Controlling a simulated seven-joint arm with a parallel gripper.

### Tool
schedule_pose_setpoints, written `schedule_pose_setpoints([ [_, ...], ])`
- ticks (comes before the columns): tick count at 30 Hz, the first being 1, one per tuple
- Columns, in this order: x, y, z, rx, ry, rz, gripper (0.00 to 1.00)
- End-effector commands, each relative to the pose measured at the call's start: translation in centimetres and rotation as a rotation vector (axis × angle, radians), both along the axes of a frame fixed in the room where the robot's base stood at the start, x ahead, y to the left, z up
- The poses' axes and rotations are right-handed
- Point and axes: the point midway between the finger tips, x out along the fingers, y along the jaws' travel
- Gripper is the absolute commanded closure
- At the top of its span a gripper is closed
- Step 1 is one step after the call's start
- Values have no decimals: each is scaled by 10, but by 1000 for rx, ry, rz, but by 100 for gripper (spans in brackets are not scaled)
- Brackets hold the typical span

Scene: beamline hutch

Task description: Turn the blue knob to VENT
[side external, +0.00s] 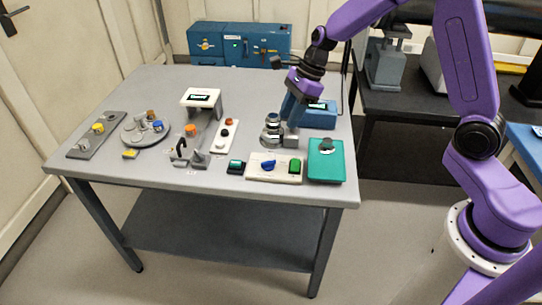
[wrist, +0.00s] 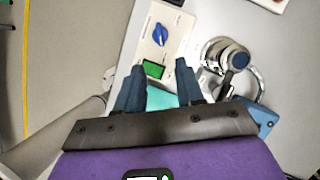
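The blue knob (side external: 268,165) sits on a cream panel (side external: 256,176) near the front edge of the table, left of a green switch (side external: 295,166). In the wrist view the blue knob (wrist: 160,35) is at the top centre, with the green switch (wrist: 153,69) nearer my fingertips. Panel lettering is too small to read. My gripper (side external: 290,122) is above the table behind the panel, pointing down and apart from the knob. In the wrist view my gripper (wrist: 160,66) has its two fingers spread with nothing held between them.
A teal box (side external: 326,172) stands right of the panel. A round metal fitting (side external: 271,131) stands close behind it and shows beside my right finger in the wrist view (wrist: 228,58). Several other fixtures stand further left.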

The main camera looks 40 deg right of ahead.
Motion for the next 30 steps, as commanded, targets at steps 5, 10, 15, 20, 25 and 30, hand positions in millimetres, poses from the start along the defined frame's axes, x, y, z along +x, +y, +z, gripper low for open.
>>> schedule_pose_setpoints([
  [5, 2, 13, -32, -2, 5, 3, 63],
  [10, 5, 24, -59, -1, 3, 3, 63],
  [15, 8, 34, -86, -2, 2, 4, 63],
  [20, 10, 42, -108, -2, 2, 3, 63],
  [25, 13, 49, -123, -1, 0, 2, 63],
  [30, 14, 52, -130, -1, -1, 4, 63],
])
